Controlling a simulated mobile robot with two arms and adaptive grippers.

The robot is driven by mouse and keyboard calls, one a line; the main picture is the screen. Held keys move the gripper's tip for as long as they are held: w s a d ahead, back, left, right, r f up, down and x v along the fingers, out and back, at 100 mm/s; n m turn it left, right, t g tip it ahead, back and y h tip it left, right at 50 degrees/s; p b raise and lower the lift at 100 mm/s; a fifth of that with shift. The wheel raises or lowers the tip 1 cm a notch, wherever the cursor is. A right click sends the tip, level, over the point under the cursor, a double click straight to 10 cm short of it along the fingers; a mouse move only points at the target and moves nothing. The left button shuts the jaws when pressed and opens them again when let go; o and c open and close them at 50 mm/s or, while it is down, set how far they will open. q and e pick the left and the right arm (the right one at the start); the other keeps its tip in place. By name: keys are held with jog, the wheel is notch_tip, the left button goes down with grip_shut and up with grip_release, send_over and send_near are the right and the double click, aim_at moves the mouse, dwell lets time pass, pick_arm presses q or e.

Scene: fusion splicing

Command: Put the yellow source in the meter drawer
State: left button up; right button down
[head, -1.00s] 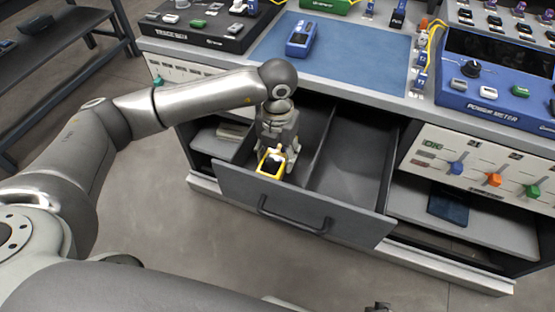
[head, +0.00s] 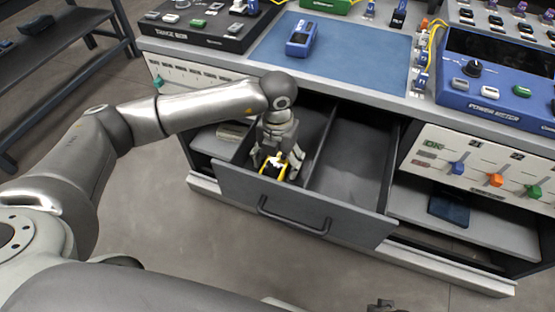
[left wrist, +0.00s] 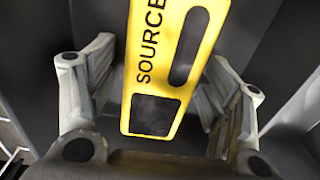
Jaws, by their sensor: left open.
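The yellow source (head: 271,170) is in the left compartment of the open meter drawer (head: 290,205), close behind the drawer front. In the left wrist view the source (left wrist: 166,72), with its SOURCE lettering and dark window, lies between my spread fingers, with a gap on each side. My left gripper (head: 276,163) reaches down into the compartment and is open around the source. The underside of the source is hidden, so I cannot tell whether it rests flat on the drawer floor.
A divider separates the empty right compartment (head: 352,160). The blue mat (head: 345,55) on the bench holds a blue handheld device (head: 301,39). The power meter (head: 495,95) stands at the right. A small dark part at the bottom edge may be my right gripper (head: 386,305).

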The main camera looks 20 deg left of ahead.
aim_at(278, 160)
jog(key=shift+s, duration=0.1)
pick_arm(q)
notch_tip(278, 160, up, 12)
jog(key=p, duration=0.1)
jog(key=shift+r, duration=0.15)
pick_arm(e)
jog(key=f, duration=0.1)
jog(key=s+f, duration=0.1)
jog(key=f, duration=0.1)
jog(key=s+f, duration=0.1)
jog(key=shift+d+f, duration=0.15)
jog(key=shift+d, duration=0.05)
